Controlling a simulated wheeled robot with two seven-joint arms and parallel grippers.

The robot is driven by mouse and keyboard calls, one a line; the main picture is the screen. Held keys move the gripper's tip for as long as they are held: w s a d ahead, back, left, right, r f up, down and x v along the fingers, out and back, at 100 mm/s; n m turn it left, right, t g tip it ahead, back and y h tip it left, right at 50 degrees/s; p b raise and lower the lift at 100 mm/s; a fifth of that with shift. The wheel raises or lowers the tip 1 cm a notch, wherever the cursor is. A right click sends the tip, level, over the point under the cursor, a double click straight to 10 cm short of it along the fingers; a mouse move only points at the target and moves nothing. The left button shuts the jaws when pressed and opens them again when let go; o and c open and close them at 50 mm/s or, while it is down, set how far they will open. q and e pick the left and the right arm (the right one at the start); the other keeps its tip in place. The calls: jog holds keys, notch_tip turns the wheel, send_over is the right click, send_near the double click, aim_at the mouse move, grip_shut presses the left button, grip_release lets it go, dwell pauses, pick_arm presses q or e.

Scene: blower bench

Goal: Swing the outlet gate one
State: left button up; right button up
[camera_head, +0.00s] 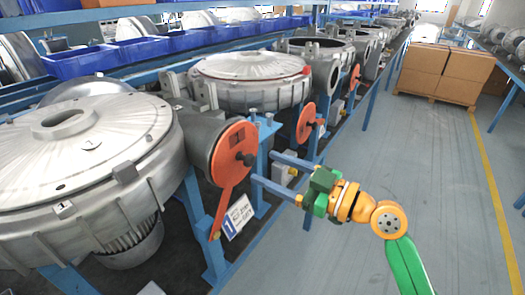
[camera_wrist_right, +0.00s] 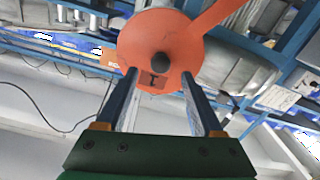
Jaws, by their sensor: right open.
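The orange outlet gate disc (camera_head: 236,142) is on the outlet of the nearest blower. Its orange lever (camera_head: 226,200) points down, beside a plate marked 1 (camera_head: 235,216). A dark knob (camera_head: 249,160) sticks out near the disc's middle. My right gripper (camera_head: 264,169) is open, its two blue fingers pointing at the disc. In the right wrist view the disc (camera_wrist_right: 150,30) fills the space ahead, with the knob (camera_wrist_right: 160,62) between the fingertips (camera_wrist_right: 159,76) and the lever (camera_wrist_right: 212,15) off to the upper right. Whether the fingers touch anything is unclear. My left gripper is out of view.
A second orange gate (camera_head: 306,122) and a third (camera_head: 354,78) stand farther along the blue bench frame. A blue post (camera_head: 263,165) stands close behind my right fingers. Cardboard boxes (camera_head: 445,70) are stacked at the back right. The grey aisle floor (camera_head: 420,150) is clear.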

aim_at(252, 161)
jog(key=a, duration=0.2)
jog(key=w+p, duration=0.1)
jog(key=shift+w+a+r, duration=0.1)
jog(key=shift+a+r, duration=0.2)
jog(key=shift+a, duration=0.1)
jog(key=shift+w+a+f, duration=0.15)
jog(key=shift+w+f, duration=0.05)
jog(key=shift+w, duration=0.05)
jog(key=shift+w+f, duration=0.15)
jog(key=shift+w, duration=0.05)
jog(key=shift+d, duration=0.2)
jog(key=shift+c, duration=1)
jog(key=shift+s, duration=0.1)
grip_shut()
